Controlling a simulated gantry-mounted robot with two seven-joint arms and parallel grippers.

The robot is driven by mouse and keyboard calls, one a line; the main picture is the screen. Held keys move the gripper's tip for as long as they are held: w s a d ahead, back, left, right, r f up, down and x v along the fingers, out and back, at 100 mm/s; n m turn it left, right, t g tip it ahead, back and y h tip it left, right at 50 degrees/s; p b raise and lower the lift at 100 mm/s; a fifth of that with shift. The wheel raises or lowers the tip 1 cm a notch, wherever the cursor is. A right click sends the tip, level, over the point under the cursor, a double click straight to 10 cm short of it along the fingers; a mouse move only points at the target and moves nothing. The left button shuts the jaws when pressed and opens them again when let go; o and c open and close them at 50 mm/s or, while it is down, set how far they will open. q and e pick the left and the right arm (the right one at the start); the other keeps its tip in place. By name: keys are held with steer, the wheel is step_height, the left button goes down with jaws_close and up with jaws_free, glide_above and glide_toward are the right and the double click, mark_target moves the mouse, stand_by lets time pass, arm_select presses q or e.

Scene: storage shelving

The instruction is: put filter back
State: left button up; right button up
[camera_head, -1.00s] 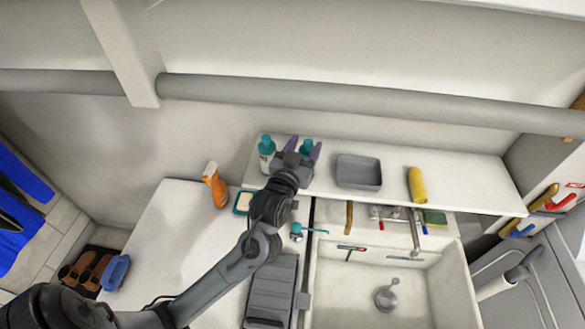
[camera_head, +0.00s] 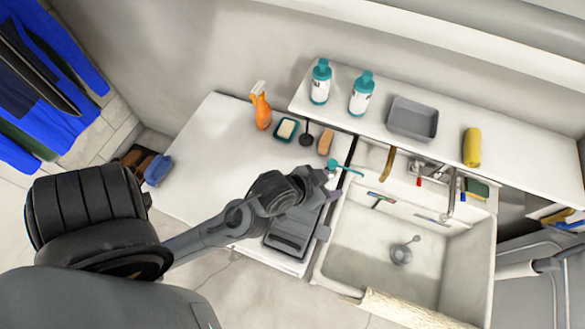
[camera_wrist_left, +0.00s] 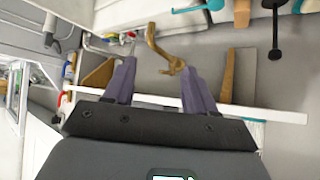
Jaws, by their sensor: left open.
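A small grey round piece with a short stem (camera_head: 402,252) lies on the floor of the white sink (camera_head: 350,262); it may be the filter, but I cannot tell for sure. My left gripper (camera_head: 326,178) is over the counter by the sink's left rim, up and left of the grey piece and well apart from it. In the left wrist view its two purple fingers (camera_wrist_left: 160,85) are spread with nothing held. A brown curved item (camera_wrist_left: 165,52) shows beyond the gap between them. My right gripper is not in view.
A faucet (camera_head: 449,205) stands at the sink's back edge. Teal-capped bottles (camera_head: 361,95), a grey tray (camera_head: 413,120) and a yellow roll (camera_head: 472,147) stand on the raised shelf. An orange spray bottle (camera_head: 261,108) and a soap dish (camera_head: 286,130) stand on the counter, whose left part is clear.

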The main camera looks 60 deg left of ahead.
arm_select(q)
steer(key=s+d+f+m+g, duration=0.1)
steer(key=s+f+g, duration=0.5)
steer(key=s, duration=0.5)
steer(key=shift+s+d+f+m, duration=0.2)
steer(key=shift+s+f+m, duration=0.1)
steer(key=shift+f, duration=0.6)
step_height(320, 180, up, 8)
steer(key=p, duration=0.8)
